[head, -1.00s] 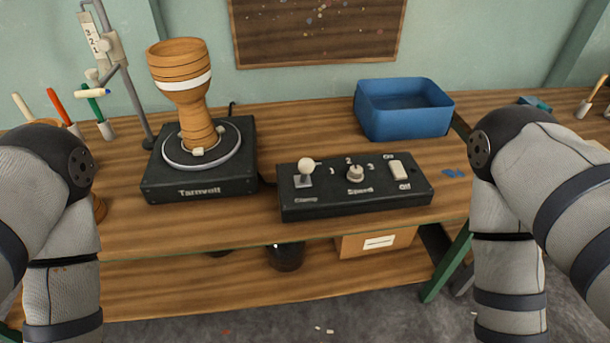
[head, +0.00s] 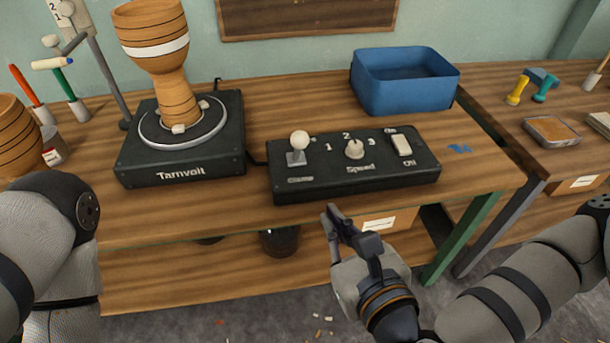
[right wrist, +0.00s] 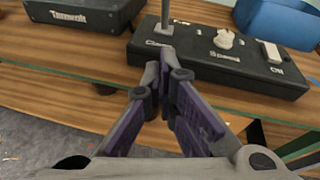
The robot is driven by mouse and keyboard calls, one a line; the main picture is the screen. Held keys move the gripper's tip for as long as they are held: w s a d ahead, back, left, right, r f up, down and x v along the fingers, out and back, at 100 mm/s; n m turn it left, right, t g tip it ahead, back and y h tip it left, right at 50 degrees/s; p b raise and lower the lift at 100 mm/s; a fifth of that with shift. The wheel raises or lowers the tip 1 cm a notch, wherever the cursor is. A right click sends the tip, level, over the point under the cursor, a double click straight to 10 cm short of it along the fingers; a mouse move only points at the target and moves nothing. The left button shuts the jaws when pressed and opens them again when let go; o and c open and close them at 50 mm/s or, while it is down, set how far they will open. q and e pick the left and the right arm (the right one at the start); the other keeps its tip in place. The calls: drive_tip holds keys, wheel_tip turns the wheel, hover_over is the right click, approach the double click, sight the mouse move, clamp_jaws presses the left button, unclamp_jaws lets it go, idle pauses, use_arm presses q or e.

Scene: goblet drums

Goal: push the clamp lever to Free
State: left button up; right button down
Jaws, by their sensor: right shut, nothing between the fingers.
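The clamp lever (head: 299,146) is a white-knobbed stick on a small plate at the left end of the black control box (head: 350,183). The word "Clamp" is printed below it. Its stem (right wrist: 166,14) stands at the top of the right wrist view, with its knob out of frame. My right gripper (head: 332,212) is shut and empty, just in front of the bench edge and below the box. In the right wrist view its fingertips (right wrist: 160,62) point at the box near the lever, apart from it. A goblet drum (head: 163,65) stands upright on the turntable (head: 182,160). My left gripper is out of view.
The box also carries a speed knob (head: 354,149) and an on/off switch (head: 401,145). A blue bin (head: 404,85) stands behind it. Pens in holders and another drum (head: 18,140) are at the left.

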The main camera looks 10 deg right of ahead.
drive_tip(key=shift+w+d+r, duration=0.1)
drive_tip(key=shift+d+r, duration=0.05)
drive_tip(key=shift+r, duration=0.05)
approach(297, 154)
drive_tip(key=w+f, duration=0.2)
drive_tip(key=w, duration=0.1)
drive_tip(key=shift+w+a+r, duration=0.3)
drive_tip(key=shift+w+a, duration=0.25)
drive_tip(key=shift+w, duration=0.15)
